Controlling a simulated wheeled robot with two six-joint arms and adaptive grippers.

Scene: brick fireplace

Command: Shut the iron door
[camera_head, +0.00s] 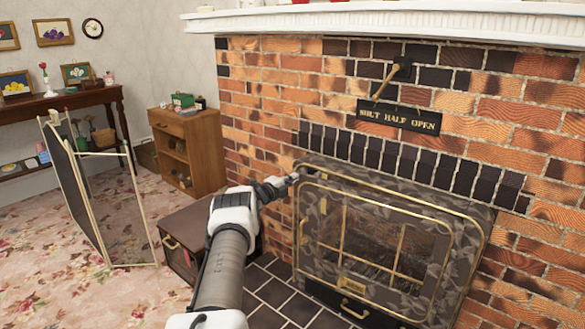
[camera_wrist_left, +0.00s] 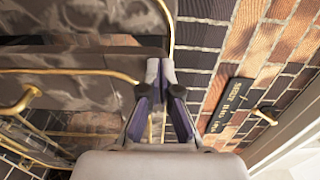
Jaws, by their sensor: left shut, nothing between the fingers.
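The iron door (camera_head: 427,270) is on the fireplace stove at the right of the head view. It is mottled grey-brown with brass trim and glass panes. It stands a little out from its mottled surround (camera_head: 345,170), with a dark gap along the top, so it looks ajar. My left gripper (camera_head: 290,181) is shut and empty at the door's upper left corner; I cannot tell if it touches. In the left wrist view its closed fingers (camera_wrist_left: 160,75) point at mottled metal and brass trim. My right gripper is not in view.
A sign reading "shut half open" (camera_head: 399,117) with a brass lever (camera_head: 385,82) is on the brick wall above. A dark box (camera_head: 180,250) stands left of the stove. A folding screen (camera_head: 75,190) and a small wooden cabinet (camera_head: 205,150) stand further left. Carpet between is open.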

